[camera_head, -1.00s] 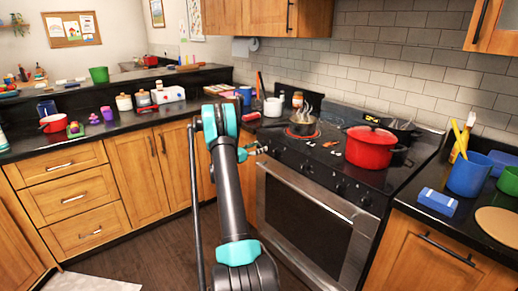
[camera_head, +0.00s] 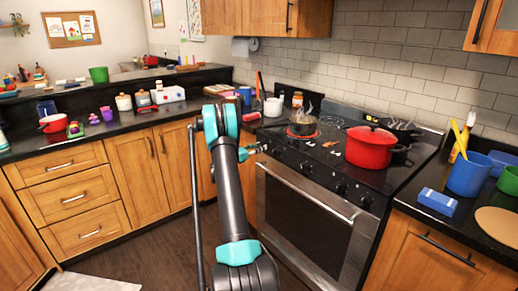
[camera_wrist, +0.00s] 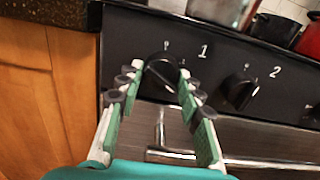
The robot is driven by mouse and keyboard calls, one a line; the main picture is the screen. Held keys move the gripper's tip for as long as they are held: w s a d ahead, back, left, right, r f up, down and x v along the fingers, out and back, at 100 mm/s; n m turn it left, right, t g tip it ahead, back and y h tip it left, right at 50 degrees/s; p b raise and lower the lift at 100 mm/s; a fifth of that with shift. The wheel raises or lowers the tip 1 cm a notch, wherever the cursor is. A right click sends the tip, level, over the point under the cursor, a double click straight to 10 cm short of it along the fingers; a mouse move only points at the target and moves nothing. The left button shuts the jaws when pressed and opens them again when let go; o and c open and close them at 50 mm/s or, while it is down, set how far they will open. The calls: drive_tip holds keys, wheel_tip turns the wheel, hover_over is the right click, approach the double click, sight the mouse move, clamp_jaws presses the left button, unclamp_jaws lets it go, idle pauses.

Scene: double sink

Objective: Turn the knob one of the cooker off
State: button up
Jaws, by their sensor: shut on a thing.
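The cooker (camera_head: 311,207) has a black front panel with a row of knobs. Knob one (camera_wrist: 160,68), a round black knob beside a white "1", is at the left end of the panel in the wrist view. Its white pointer mark faces down and slightly right. My gripper (camera_wrist: 161,76) has its two green-and-grey fingers on either side of this knob, shut on it. In the head view my gripper (camera_head: 257,148) reaches the cooker's left front corner, and knob one is not clearly visible there.
Knob two (camera_wrist: 240,92) is close right of my fingers. The oven handle (camera_wrist: 165,153) runs below. A red lidded pot (camera_head: 369,148) stands on the hob's right side. Wooden cabinets (camera_head: 150,162) are to the left.

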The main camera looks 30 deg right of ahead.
drive_tip(key=n, duration=1.9)
drive_tip(key=shift+s+r, duration=0.1)
drive_tip(key=n, duration=0.4)
drive_tip(key=shift+a, duration=0.1)
drive_tip(key=shift+n, duration=0.4)
drive_tip(key=o, duration=1.2)
drive_tip(key=shift+c, duration=0.2)
